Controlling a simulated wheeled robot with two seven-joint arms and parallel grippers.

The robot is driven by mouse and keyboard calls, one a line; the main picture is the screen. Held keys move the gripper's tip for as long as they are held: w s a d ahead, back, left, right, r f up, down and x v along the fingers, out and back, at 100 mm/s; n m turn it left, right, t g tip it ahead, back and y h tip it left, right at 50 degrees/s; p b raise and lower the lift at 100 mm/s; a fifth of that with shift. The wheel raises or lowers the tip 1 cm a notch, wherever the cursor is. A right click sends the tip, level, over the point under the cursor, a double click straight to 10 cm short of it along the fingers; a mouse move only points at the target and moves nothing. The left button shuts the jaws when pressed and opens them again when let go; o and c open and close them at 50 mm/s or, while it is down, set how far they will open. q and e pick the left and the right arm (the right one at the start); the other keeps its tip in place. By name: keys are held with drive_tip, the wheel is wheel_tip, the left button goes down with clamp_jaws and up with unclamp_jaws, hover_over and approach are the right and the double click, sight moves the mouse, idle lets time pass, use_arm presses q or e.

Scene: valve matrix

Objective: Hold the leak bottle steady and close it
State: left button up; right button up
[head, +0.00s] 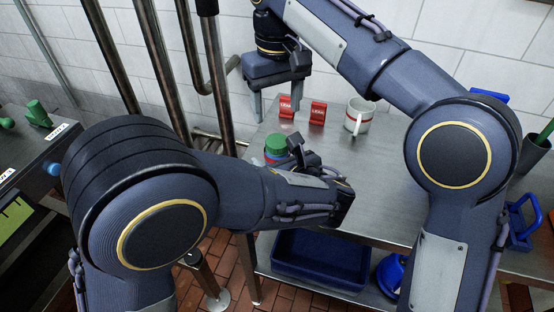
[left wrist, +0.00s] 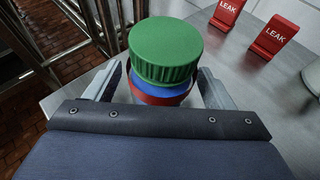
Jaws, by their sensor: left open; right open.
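In the left wrist view the cap (left wrist: 166,48) sits on the blue ring (left wrist: 165,90), and the red part shows just beneath. My left gripper (left wrist: 160,72) is open, with one finger on each side of the bottle; I cannot tell if either touches it. My right gripper (head: 279,98) is open and empty, fingers down, behind the bottle.
Two red LEAK signs (head: 287,107) (head: 318,112) and a white mug (head: 358,116) stand behind the bottle on the steel table (head: 385,170). Vertical pipes (head: 213,75) rise at left. A blue bin (head: 320,258) sits on the lower shelf.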

use_arm(q)
drive_tip(key=shift+x, duration=1)
